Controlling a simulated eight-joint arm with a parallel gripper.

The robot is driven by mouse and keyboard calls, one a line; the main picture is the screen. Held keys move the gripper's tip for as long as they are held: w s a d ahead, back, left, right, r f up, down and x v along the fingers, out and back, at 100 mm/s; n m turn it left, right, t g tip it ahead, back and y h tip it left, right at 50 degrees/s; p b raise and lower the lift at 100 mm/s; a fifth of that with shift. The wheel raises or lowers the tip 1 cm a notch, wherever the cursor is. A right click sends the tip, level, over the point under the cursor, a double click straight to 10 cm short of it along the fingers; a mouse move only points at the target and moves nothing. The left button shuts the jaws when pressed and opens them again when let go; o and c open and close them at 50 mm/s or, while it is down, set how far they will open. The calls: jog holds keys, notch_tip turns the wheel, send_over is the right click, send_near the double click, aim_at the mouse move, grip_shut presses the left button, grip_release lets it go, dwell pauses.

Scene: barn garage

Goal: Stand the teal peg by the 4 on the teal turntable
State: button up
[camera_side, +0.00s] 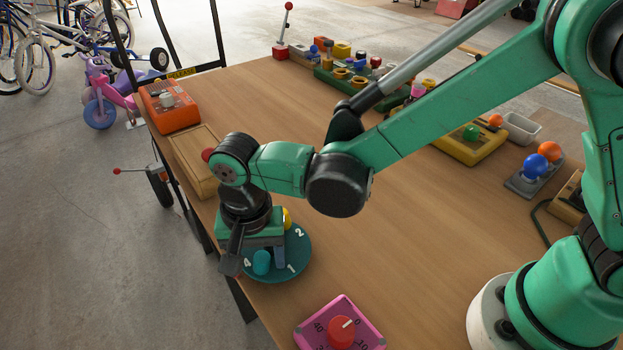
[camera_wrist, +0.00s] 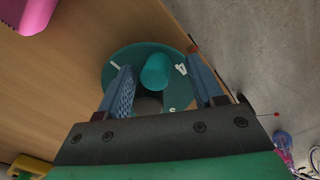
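The teal turntable (camera_side: 302,262) lies near the table's left edge in the side view, with white 4, 1 and 2 visible. It also shows in the wrist view (camera_wrist: 118,58). The teal peg (camera_side: 262,263) looks upright on the turntable, close beside the 4. In the wrist view the peg (camera_wrist: 156,71) is just left of the 4 (camera_wrist: 181,69). My gripper (camera_side: 256,262) is low over the turntable, its fingers on either side of the peg. In the wrist view my gripper (camera_wrist: 155,66) is open, with gaps between the peg and both fingers.
A pink dial box (camera_side: 341,326) is at the front. A wooden box (camera_side: 195,160) and an orange box (camera_side: 169,106) line the left edge. Several coloured devices stand at the back and right. The table's middle is clear.

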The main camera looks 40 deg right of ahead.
aim_at(259, 258)
notch_tip(259, 258, up, 12)
jog(key=s+d+n+t, duration=0.2)
jog(key=d+n+t, duration=0.4)
jog(key=d, duration=1.5)
jog(key=shift+s+d+f+t, duration=0.35)
jog(key=shift+d+f+t, duration=0.05)
jog(key=shift+t, duration=0.2)
